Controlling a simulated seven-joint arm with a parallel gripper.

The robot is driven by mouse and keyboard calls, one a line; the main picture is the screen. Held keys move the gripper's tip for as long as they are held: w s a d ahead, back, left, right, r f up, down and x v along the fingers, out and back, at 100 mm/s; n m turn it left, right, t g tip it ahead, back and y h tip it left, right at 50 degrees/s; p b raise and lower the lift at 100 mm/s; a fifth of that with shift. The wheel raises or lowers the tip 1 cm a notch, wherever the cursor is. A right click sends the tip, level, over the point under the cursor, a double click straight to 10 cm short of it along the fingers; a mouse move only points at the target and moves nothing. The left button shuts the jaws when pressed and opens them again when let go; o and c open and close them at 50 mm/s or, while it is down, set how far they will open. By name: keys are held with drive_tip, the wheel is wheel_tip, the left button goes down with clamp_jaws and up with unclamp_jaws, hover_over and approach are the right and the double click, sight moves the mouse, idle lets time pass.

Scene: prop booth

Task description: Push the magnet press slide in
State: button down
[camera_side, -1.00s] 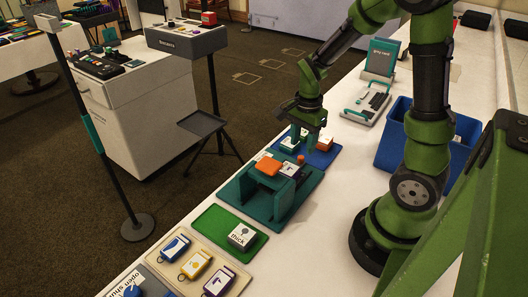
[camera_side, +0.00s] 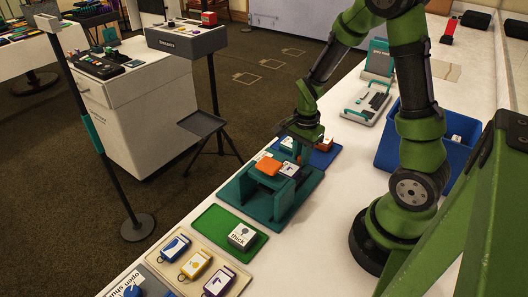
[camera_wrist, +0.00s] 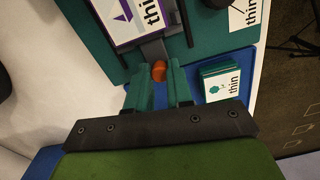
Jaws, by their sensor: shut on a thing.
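The teal magnet press (camera_side: 247,186) stands on the near side of my gripper, with an orange part (camera_side: 268,168) on top and a "thin" piece on it. In the wrist view, the grey slide (camera_wrist: 153,48) runs out of the press towards me, and an orange knob (camera_wrist: 158,71) stands on it. My gripper (camera_wrist: 158,88) is low at the far end of the press. Its two teal fingers are on either side of the orange knob and shut on it. In the side view, my gripper (camera_side: 302,154) hides the knob.
A blue mat (camera_side: 328,155) with white and orange pieces lies beyond the press. A stack of "thin" pieces (camera_wrist: 220,84) sits close to my right finger. A green tray (camera_side: 215,229) with a "thick" block (camera_side: 242,236) lies nearer. A blue bin (camera_side: 385,150) stands to the right.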

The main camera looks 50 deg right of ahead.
sight(283, 173)
drive_tip(key=a, duration=0.9)
drive_tip(key=shift+a, duration=0.3)
drive_tip(key=c, duration=1)
unclamp_jaws()
drive_tip(key=shift+d+r, duration=0.1)
drive_tip(key=shift+r, duration=0.05)
wheel_tip(283, 173, up, 17)
drive_tip(key=shift+s+f, duration=0.15)
